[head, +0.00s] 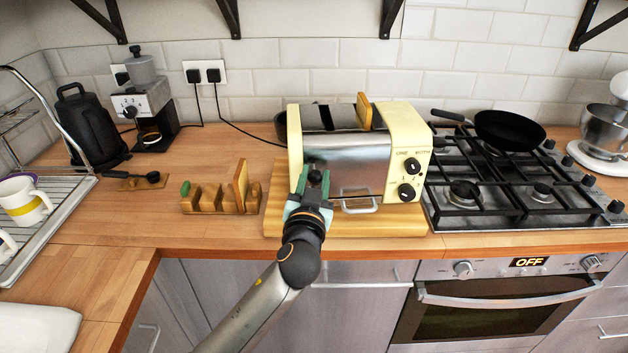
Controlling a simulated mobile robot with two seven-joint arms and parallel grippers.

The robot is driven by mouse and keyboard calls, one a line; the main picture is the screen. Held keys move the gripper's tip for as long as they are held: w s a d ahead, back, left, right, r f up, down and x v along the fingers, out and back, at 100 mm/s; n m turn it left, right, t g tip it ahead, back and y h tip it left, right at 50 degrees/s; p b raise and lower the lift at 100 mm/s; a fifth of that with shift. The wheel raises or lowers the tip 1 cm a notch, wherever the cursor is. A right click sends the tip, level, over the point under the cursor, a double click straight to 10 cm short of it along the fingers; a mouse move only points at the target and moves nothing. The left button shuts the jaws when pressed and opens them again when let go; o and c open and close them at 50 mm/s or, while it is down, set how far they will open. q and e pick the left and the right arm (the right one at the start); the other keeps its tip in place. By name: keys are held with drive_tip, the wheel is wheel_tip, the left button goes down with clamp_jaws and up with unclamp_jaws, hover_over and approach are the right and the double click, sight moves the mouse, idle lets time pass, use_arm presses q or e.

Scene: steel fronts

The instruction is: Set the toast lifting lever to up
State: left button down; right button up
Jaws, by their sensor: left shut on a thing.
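The cream and steel toaster (345,152) stands on a wooden board (395,222) at the counter's front. A slice of bread (364,112) sticks up from its slots. My left gripper (314,180) reaches in from below, against the left part of the toaster's steel front. Its fingers are shut on a small dark knob, the toast lifting lever (315,176), which is mostly hidden between them. The lever's exact height is hard to tell. Two black dials (411,166) are on the toaster's right end. My right gripper is not in view.
A wooden toast rack (215,201) with a bread slice stands left of the board. The gas hob (500,195) with a black pan (509,130) is close on the right. A wire tray handle (358,203) juts out low on the toaster, right of my gripper.

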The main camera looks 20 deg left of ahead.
use_arm(q)
drive_tip(key=shift+r, duration=0.4)
drive_tip(key=c, duration=0.9)
unclamp_jaws()
drive_tip(key=o, duration=0.4)
drive_tip(key=shift+f, duration=0.1)
drive_tip(key=shift+f, duration=0.15)
